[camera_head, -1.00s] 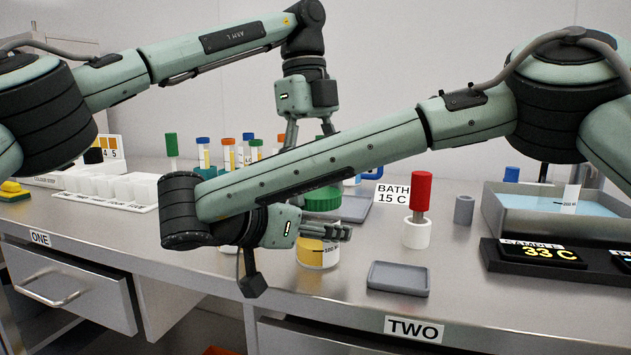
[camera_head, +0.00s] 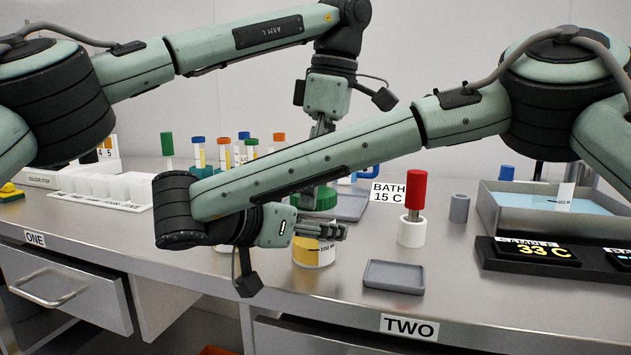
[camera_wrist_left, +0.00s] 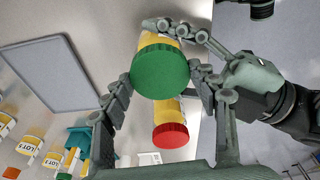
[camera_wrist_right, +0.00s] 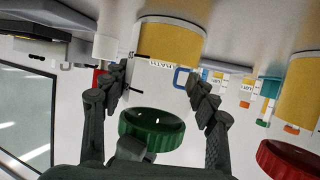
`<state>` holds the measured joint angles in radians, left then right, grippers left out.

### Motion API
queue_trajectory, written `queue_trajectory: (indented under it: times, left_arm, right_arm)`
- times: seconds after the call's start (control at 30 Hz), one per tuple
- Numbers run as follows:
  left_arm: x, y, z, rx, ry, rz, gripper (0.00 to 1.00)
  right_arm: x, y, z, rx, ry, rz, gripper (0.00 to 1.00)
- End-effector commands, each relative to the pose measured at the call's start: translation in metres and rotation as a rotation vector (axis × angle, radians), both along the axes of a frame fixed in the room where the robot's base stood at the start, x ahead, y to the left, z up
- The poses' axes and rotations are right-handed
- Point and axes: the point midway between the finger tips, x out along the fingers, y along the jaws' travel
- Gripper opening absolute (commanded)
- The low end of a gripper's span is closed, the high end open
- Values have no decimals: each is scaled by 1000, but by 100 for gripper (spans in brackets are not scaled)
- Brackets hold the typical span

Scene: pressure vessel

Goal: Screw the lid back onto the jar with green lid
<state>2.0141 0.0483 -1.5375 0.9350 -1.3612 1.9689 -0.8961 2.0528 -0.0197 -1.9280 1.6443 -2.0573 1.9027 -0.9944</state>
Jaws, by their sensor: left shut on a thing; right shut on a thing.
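The jar (camera_head: 314,252), clear with yellow contents and a measuring scale, stands upright on the bench. My right gripper (camera_head: 322,230) comes from the side and is shut around its body; its fingers also show in the right wrist view (camera_wrist_right: 157,80). The green lid (camera_head: 320,199) is above the jar. In the left wrist view my left gripper (camera_wrist_left: 161,88) is shut on the green lid (camera_wrist_left: 160,72) from above. In the right wrist view the lid's hollow underside (camera_wrist_right: 152,128) shows, seemingly clear of the rim. My right arm hides part of the left fingers in the head view.
A red-lidded jar (camera_wrist_left: 170,135) stands close by. A grey tray (camera_head: 394,275) lies in front, and a white holder with a red-handled tool (camera_head: 412,230) stands to the right. A water bath (camera_head: 550,205) is farther right. Tubes (camera_head: 225,150) stand behind.

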Motion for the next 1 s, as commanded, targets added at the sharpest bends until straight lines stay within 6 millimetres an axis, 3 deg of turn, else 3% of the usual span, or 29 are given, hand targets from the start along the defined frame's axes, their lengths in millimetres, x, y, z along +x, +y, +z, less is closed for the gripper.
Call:
queue_trajectory:
  times: [0.03, 0.17, 0.2, 0.4, 0.77, 1.0]
  left_arm:
    - [-1, 0, 0, -1, 0, -75, 44]
    - [0, 0, 1, -1, 1, -57, 44]
    - [0, 0, 1, -1, 1, -57, 62]
    - [0, 0, 0, -1, 2, -54, 83]
    - [0, -1, 5, -1, 0, -54, 83]
    - [-2, -7, 45, 2, -4, -50, 83]
  right_arm:
    - [0, 0, -1, 0, 2, 0, 0]
    - [0, 0, -1, 0, 1, 0, 0]
    - [0, 0, -1, 0, 1, 0, 0]
    - [0, 0, -1, 0, 1, 0, 0]
    - [0, 0, 0, 1, 1, 0, 0]
    - [0, 0, -1, 1, 1, 0, 0]
